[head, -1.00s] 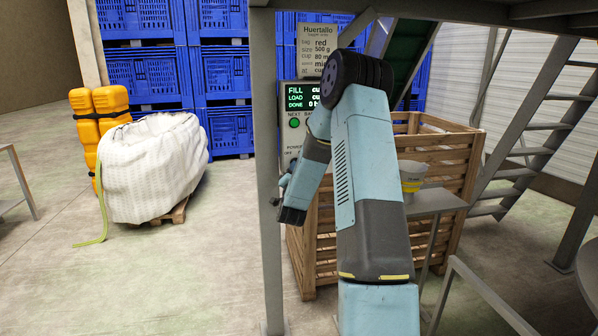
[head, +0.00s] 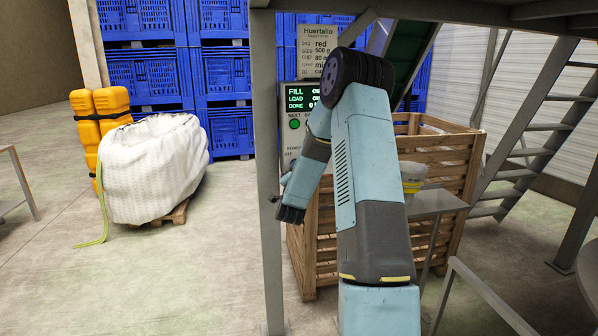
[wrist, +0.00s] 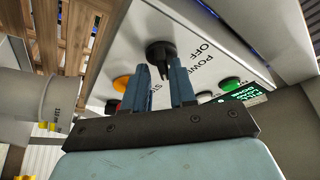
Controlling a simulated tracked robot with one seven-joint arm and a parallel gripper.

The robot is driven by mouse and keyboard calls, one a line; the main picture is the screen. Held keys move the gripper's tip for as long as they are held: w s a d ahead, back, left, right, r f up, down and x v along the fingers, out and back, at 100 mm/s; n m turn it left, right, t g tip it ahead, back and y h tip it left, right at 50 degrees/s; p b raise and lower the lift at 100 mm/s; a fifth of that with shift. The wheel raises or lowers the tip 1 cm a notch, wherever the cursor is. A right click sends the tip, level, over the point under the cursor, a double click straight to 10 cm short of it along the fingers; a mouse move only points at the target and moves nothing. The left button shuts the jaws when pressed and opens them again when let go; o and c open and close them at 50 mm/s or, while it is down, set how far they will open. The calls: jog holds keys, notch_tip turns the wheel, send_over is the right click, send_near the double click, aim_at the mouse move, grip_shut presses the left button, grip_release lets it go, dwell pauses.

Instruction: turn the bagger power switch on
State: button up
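The bagger control panel (head: 293,140) stands behind the grey post in the head view, partly hidden by my arm. In the wrist view, the black power switch knob (wrist: 160,52) sits on the light panel face, beside the printed words OFF and POWER. Its handle sticks out towards my gripper (wrist: 158,72). The two fingers are apart, one on each side of the knob's handle, with a gap visible between them. I cannot tell whether either finger touches it. In the head view, my gripper (head: 276,190) is low in front of the panel and post; the switch is hidden there.
The panel also carries an orange button (wrist: 121,83), a green button (wrist: 231,83) and a lit display (wrist: 244,93). The grey post (head: 268,255) stands close by. A wooden crate (head: 440,150) is behind my arm. Open floor lies to the left.

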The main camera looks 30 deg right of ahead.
jog(key=shift+o, duration=0.9)
jog(key=shift+a, duration=0.15)
jog(key=v, duration=1.3)
jog(key=shift+s+a, duration=0.2)
jog(key=shift+s, duration=0.1)
jog(key=shift+f, duration=0.15)
jog(key=x, duration=1.4)
jog(key=shift+a+f, duration=0.1)
jog(key=shift+f, duration=0.05)
